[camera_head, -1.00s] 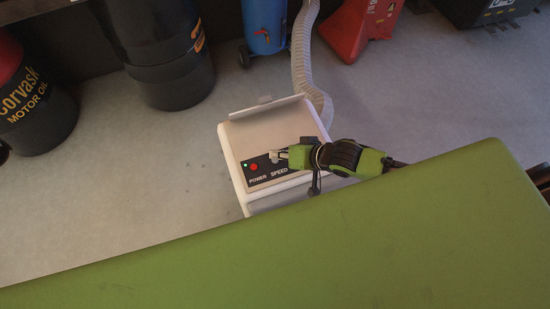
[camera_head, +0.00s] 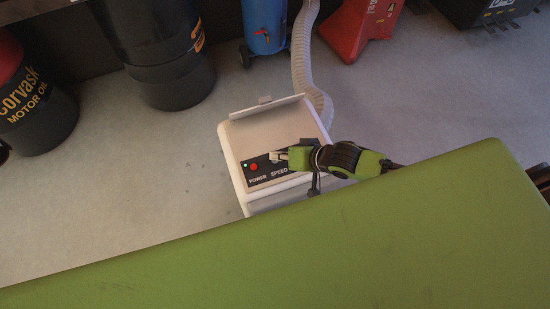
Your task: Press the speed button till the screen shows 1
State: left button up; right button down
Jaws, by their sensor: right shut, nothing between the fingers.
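A white box-shaped machine (camera_head: 240,150) stands on the floor beyond the green surface. My right gripper (camera_head: 277,157) comes in from the right and is shut and empty. Its fingertips are over the speed button, just above the SPEED label, and appear to be at or touching it. The gripper and arm cover the right part of the panel, so the screen and its number are hidden. My left gripper is out of view.
A large green surface (camera_head: 250,262) fills the foreground. A ribbed hose (camera_head: 302,62) runs up behind the machine. Black oil drums (camera_head: 38,105) stand at the left; a blue tank (camera_head: 264,28) and a red object (camera_head: 362,28) stand at the back.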

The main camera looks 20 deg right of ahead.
jog(key=shift+f, duration=0.35)
dwell(0.4)
dwell(0.3)
jog(key=shift+r+p, duration=0.8)
jog(key=shift+p, duration=0.1)
notch_tip(320, 180, up, 5)
jog(key=p, duration=0.5)
jog(key=shift+d, duration=0.1)
dwell(0.6)
